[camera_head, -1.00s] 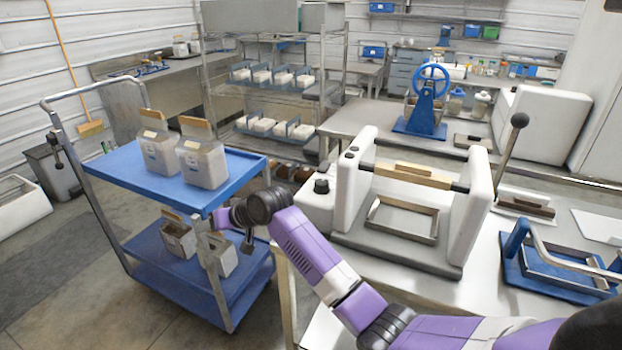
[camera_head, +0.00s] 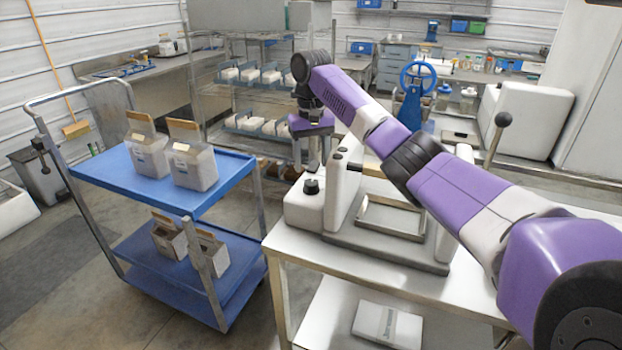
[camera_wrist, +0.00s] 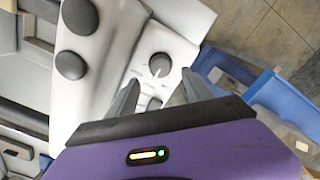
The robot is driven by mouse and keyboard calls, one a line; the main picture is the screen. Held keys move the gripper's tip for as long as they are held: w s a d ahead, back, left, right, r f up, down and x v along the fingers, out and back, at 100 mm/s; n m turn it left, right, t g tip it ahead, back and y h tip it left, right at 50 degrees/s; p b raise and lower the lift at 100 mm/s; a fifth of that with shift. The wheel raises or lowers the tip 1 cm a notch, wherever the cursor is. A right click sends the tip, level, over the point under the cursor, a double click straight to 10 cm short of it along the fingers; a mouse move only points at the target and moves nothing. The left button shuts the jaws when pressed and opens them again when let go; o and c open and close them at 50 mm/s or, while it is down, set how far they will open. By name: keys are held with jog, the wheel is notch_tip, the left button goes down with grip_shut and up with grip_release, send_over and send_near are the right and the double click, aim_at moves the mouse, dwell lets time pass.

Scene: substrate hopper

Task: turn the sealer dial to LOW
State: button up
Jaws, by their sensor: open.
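The sealer (camera_head: 375,235) is a white machine with a metal frame on its grey base, standing on the table. Its dial (camera_head: 312,187) is a dark round knob on the low white box at the sealer's left end. In the wrist view the dial (camera_wrist: 155,66) shows a white pointer mark aimed down the picture, toward my gripper; no setting words are readable. My gripper (camera_wrist: 160,88) is open and empty, its two grey fingers on either side of the space just below the dial in the wrist view. In the head view my gripper (camera_head: 314,160) hangs pointing down above the dial, apparently not touching it.
Two black round buttons (camera_wrist: 75,40) sit on the sealer's upright beside the dial. A blue cart (camera_head: 235,165) with filled bags stands left of the table. A blue hand-wheel press (camera_head: 412,95) and a black-knobbed lever (camera_head: 502,120) are behind.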

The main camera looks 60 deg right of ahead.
aim_at(311, 182)
jog(key=shift+f+p, duration=0.3)
jog(key=shift+f, duration=2.85)
grip_shut()
